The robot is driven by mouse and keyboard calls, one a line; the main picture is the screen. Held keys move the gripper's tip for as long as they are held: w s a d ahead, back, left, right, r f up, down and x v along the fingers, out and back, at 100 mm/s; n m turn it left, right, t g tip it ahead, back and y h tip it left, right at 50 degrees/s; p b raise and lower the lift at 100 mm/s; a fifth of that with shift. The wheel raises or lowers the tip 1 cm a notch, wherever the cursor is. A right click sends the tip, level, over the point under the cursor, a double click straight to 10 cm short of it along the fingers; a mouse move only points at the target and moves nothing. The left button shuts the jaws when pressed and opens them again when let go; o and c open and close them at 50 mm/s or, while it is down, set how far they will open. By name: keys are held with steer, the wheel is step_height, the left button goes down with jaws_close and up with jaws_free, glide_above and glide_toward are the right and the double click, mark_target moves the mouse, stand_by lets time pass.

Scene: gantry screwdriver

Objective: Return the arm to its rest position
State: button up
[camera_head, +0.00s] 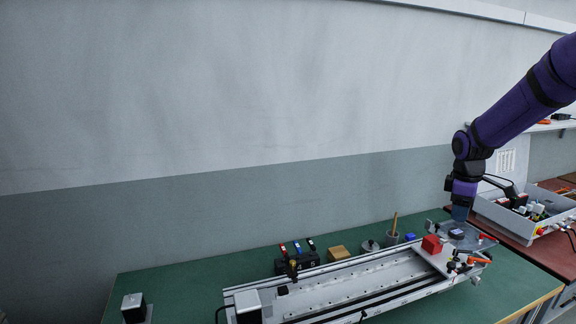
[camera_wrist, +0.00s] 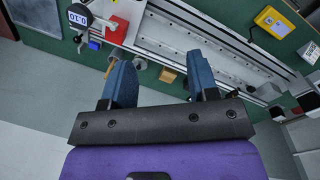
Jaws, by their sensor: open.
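My gripper (camera_head: 460,212) hangs from my purple arm at the right of the head view, pointing down above the right end of the gantry. In the wrist view the two blue fingers of my gripper (camera_wrist: 162,82) stand wide apart with nothing held between them. The gantry (camera_head: 345,288) is a long silver rail frame lying on the green table; its rail also shows in the wrist view (camera_wrist: 185,38). A red block (camera_head: 431,244) sits at the gantry's right end, a little left of my gripper. I cannot tell the exact height of the fingertips above the gantry.
The green table (camera_head: 190,278) holds a screwdriver rack (camera_head: 296,260), a tan block (camera_head: 338,253), a cup with a stick (camera_head: 392,238) and a small blue block (camera_head: 410,237) behind the gantry. A grey box of parts (camera_head: 500,213) stands at the right. Space above the table's left is clear.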

steer(key=s+a+r+m+t, duration=0.1)
steer(key=s+a+r+m, duration=0.1)
steer(key=s+a+r, duration=0.5)
steer(key=s+a+r+m+t, duration=0.1)
steer(key=s+a+r+m, duration=0.2)
steer(key=s, duration=0.6)
steer(key=s+a+r+m+t, duration=0.1)
steer(key=s+a+r+m, duration=0.1)
steer(key=s+a+r, duration=0.35)
steer(key=s+r+m+t+y, duration=0.1)
steer(key=s+m, duration=0.2)
steer(key=s, duration=1)
steer(key=shift+a+t, duration=0.3)
